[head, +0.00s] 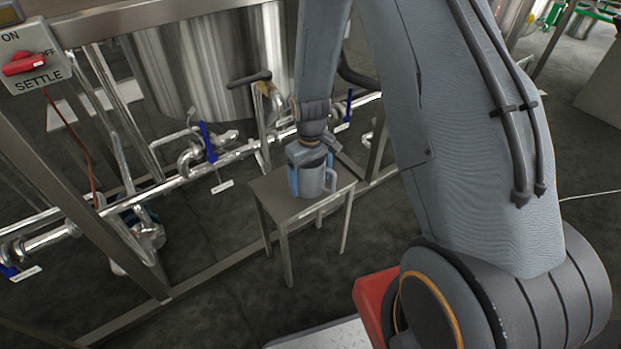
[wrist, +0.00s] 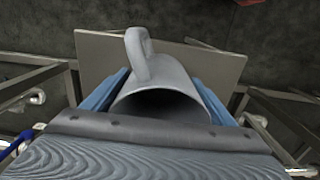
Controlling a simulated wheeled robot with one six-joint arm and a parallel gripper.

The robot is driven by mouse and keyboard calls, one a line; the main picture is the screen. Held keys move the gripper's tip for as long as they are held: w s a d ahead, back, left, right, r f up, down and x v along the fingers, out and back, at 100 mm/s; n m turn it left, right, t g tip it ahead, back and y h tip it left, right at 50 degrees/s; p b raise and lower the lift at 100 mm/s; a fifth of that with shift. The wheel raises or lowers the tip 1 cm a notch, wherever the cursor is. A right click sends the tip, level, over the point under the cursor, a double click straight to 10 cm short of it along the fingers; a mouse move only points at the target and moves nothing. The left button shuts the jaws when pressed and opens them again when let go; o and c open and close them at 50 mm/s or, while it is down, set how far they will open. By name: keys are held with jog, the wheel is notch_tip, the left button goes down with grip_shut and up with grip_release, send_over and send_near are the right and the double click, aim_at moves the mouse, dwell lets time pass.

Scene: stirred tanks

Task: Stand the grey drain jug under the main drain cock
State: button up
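The grey drain jug (head: 313,181) is upright at the small metal stand, its handle toward the right in the head view. My gripper (head: 309,168) comes down from above with its blue fingers on both sides of the jug. In the wrist view the jug (wrist: 160,80) sits between the fingers (wrist: 160,98), which appear to press on its walls. Its open mouth faces the camera. I cannot tell whether its base touches the stand. A cock with a dark lever (head: 250,79) is on the tank's lower side, behind and left of the jug; its outlet is partly hidden.
The stand (head: 270,190) has bare top left of the jug. A steel tank (head: 195,60) rises behind, with pipes and blue-handled valves (head: 208,142) along the frame. A red SETTLE switch (head: 25,64) is at upper left. Floor in front of the stand is clear.

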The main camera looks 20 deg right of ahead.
jog(key=shift+o, duration=0.7)
jog(key=shift+r, duration=0.1)
notch_tip(320, 180, up, 11)
jog(key=p, duration=0.1)
jog(key=s+a+r, duration=0.3)
jog(key=s+r, duration=0.6)
jog(key=r, duration=0.3)
jog(key=s+a+r+m, duration=0.1)
jog(key=s+r, duration=0.2)
jog(key=s, duration=0.4)
jog(key=s+a+r+m, duration=0.1)
jog(key=s+r, duration=0.2)
jog(key=s, duration=0.4)
jog(key=shift+a+r+y, duration=0.2)
jog(key=shift+r+y, duration=0.1)
jog(key=shift+r, duration=0.05)
